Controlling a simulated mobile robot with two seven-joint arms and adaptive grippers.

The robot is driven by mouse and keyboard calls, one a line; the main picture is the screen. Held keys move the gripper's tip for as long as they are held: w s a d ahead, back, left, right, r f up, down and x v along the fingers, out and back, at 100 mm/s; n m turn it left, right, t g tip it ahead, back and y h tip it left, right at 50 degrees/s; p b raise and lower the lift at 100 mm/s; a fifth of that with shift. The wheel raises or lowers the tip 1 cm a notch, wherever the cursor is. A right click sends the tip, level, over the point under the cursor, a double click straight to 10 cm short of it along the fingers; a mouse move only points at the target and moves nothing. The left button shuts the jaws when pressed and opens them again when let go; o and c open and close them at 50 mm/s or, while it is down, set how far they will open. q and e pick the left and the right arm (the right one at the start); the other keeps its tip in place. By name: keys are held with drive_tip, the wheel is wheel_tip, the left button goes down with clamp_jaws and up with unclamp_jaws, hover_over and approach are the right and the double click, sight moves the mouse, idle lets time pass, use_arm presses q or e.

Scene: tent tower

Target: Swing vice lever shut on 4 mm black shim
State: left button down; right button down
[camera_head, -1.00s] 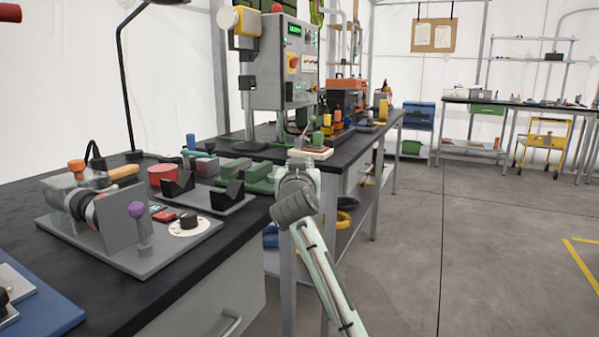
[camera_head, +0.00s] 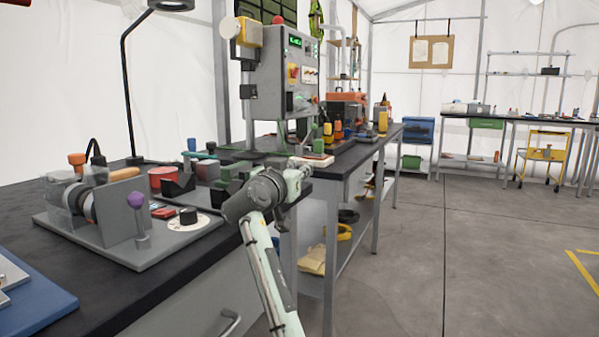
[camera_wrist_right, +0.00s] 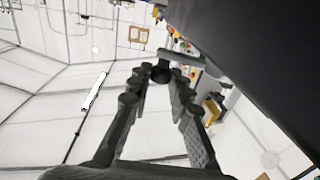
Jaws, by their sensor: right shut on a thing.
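My right gripper (camera_wrist_right: 160,85) shows in the right wrist view, its dark fingers closed in around a dark round-ended piece on a grey bar (camera_wrist_right: 185,57), which looks like the vice lever. In the head view my right arm reaches over the front edge of the near bench, and its wrist (camera_head: 292,182) hides the fingertips and what they hold. Green vice parts (camera_head: 228,173) show partly behind the arm on the bench. I cannot make out the black shim in either view. My left gripper is not in view.
A grey fixture plate (camera_head: 140,255) with a purple-knobbed lever (camera_head: 137,202) and a white dial (camera_head: 187,223) stands left of the arm. A blue tray (camera_head: 35,300) lies at the front left. The floor at right is clear.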

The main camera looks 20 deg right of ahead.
idle(0.3)
drive_tip(key=c, duration=1.4)
unclamp_jaws()
drive_tip(key=v, duration=1.2)
drive_tip(key=shift+r, duration=0.1)
